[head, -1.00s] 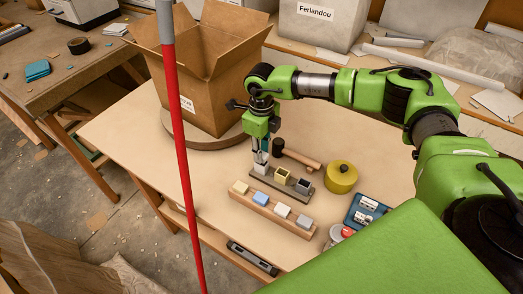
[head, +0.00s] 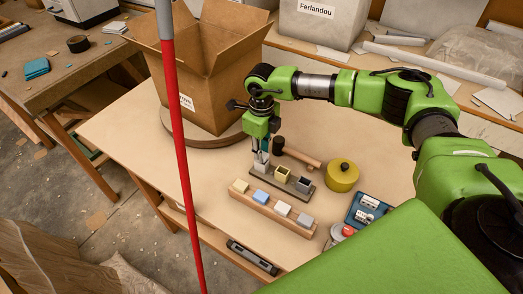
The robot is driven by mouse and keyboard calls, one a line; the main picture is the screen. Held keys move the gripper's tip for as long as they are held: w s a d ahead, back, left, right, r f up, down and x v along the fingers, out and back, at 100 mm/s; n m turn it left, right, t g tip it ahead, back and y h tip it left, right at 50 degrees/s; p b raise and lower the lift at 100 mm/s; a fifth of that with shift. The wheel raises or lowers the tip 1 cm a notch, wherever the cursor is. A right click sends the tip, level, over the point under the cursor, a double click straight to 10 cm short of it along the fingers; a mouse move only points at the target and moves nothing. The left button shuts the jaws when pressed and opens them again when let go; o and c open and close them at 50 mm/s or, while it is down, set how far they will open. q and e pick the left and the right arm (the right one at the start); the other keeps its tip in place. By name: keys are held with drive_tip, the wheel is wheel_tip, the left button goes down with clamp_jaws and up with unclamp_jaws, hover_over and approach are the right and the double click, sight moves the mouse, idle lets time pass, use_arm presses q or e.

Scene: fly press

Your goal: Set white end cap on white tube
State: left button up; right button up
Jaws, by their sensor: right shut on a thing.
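My right gripper (head: 262,158) points down, shut on a small pale piece at the left end of a dark rack (head: 283,184). A white-grey square tube (head: 261,169) stands there, right under the fingertips. The fingers hide most of the held piece, so I cannot tell where cap and tube meet. A yellow square tube (head: 282,173) and a dark one (head: 304,184) stand further right in the rack. In front, a wooden strip (head: 270,212) bears cream, blue (head: 261,195), white (head: 282,209) and grey blocks. My left gripper is not in view.
A large open cardboard box (head: 205,80) stands on a round base behind the gripper. A dark-ended wooden handle (head: 300,157), a yellow round tin (head: 342,176) and a blue tray (head: 366,209) lie to the right. A red pole (head: 180,150) crosses the view at left.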

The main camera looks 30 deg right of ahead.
drive_tip(key=o, duration=0.8)
drive_tip(key=shift+o, duration=0.2)
drive_tip(key=shift+o, duration=0.7)
drive_tip(key=shift+r, duration=0.2)
drive_tip(key=shift+r+p, duration=2.25)
drive_tip(key=shift+r, duration=1.15)
drive_tip(key=shift+f, duration=0.1)
